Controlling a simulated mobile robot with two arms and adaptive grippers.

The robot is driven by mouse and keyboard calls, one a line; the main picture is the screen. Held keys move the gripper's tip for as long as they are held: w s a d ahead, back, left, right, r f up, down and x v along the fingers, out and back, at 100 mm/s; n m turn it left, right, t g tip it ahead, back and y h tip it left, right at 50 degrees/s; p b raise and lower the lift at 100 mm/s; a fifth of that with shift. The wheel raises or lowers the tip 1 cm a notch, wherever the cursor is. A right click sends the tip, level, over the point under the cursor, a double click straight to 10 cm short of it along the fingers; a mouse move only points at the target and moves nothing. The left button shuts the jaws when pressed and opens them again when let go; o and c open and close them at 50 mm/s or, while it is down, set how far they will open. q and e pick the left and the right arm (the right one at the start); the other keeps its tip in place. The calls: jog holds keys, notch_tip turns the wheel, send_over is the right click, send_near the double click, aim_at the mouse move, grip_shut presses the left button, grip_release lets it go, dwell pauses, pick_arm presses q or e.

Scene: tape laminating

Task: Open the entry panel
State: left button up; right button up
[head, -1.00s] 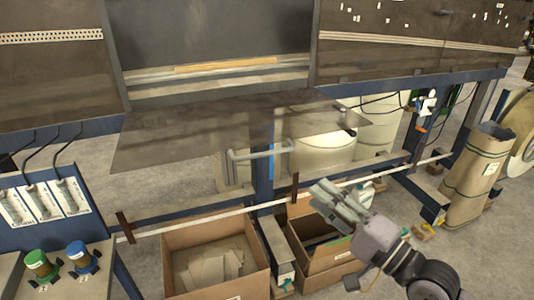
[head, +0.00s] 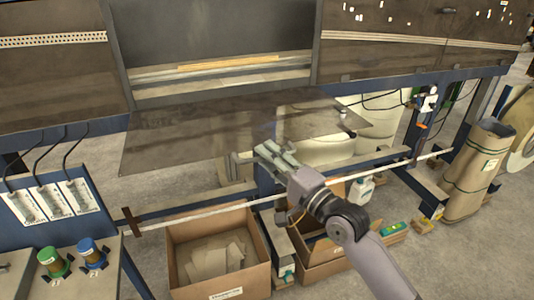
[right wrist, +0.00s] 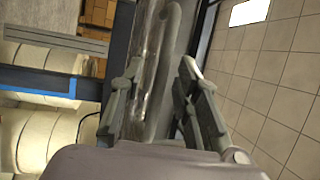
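The entry panel (head: 185,137) is a dark, thin sheet that juts out from the front of the machine, below the middle opening. Its grey bar handle (head: 239,165) hangs at its near edge, partly hidden by my right gripper (head: 262,153). My right gripper is at the handle, with its fingers apart. In the right wrist view, the handle bar (right wrist: 167,65) runs between the two open fingers (right wrist: 160,85); I cannot tell whether they touch it. My left gripper is not in view.
Cardboard boxes (head: 262,273) stand on the floor below, with a white rail (head: 190,216) above them. A side table (head: 105,275) with green and blue rolls is at the lower left. A tall paper sack (head: 475,170) stands at the right.

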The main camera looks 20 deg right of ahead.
jog(key=shift+w+a, duration=0.15)
jog(key=shift+w, duration=0.2)
jog(key=shift+c, duration=0.2)
grip_shut()
dwell(0.5)
